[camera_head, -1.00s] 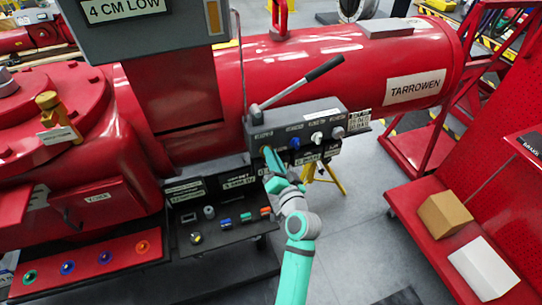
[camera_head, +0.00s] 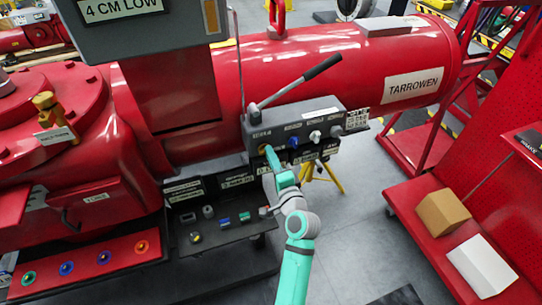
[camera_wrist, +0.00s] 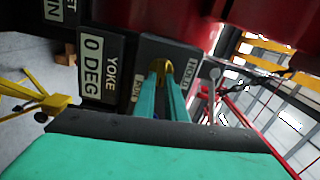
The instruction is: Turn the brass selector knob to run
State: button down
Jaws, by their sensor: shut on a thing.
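The brass selector knob (camera_wrist: 165,66) sits on a dark panel face between small white labels in the wrist view. In the head view, my gripper (camera_head: 269,153) is at the left end of the grey control box (camera_head: 300,128). The fingers hide most of the knob there, and its exact pointing direction is unclear.
A blue knob (camera_head: 293,142) and a white knob (camera_head: 315,136) stand close to the right on the same box. A grey lever (camera_head: 300,82) rises above it. A shelf with coloured buttons (camera_head: 225,222) lies below left. A yellow stand (camera_wrist: 45,101) is nearby.

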jog(key=shift+f, duration=0.1)
dwell(0.3)
jog(key=c, duration=1.8)
grip_release()
jog(key=v, duration=1.1)
